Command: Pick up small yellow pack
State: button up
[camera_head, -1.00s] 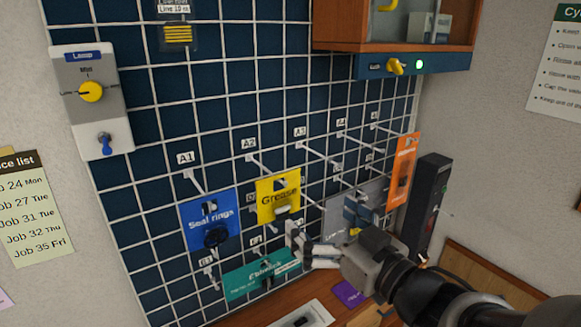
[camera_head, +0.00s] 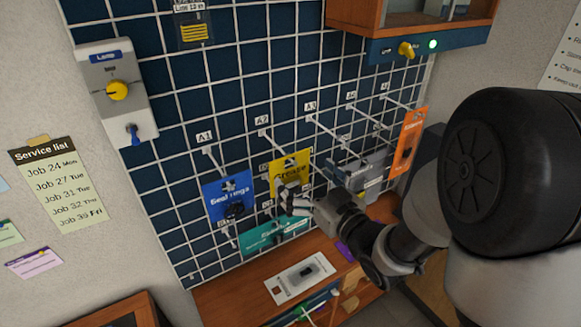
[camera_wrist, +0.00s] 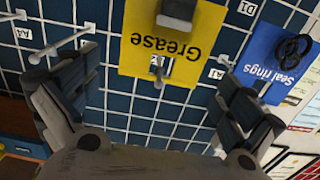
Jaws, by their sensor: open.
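The small yellow pack (camera_head: 290,166), marked "Grease", hangs on a peg under label A2 on the grid wall. In the wrist view the yellow pack (camera_wrist: 150,45) appears upside down at the top, with a grey block on its face and a peg tip below it. My gripper (camera_head: 314,186) is in front of the pack and hides part of its lower area. In the wrist view my gripper (camera_wrist: 157,92) is open, its fingers on either side of the pack's lower middle line. Nothing is between the fingers; I cannot tell whether either touches the pack.
A blue "Seal rings" pack (camera_head: 229,197) hangs left of it and a teal pack (camera_head: 275,236) below. A grey pack (camera_head: 368,175) and an orange pack (camera_head: 409,140) hang to the right. Bare pegs stick out nearby. A wooden bench (camera_head: 230,293) lies below.

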aim_at(292, 176)
jog(key=x, duration=0.5)
jog(key=shift+w+a+r+p, duration=0.1)
jog(key=shift+w+a+p, duration=0.1)
jog(key=shift+a+p, duration=0.15)
jog(key=shift+c, duration=0.6)
jog(key=c, duration=0.7)
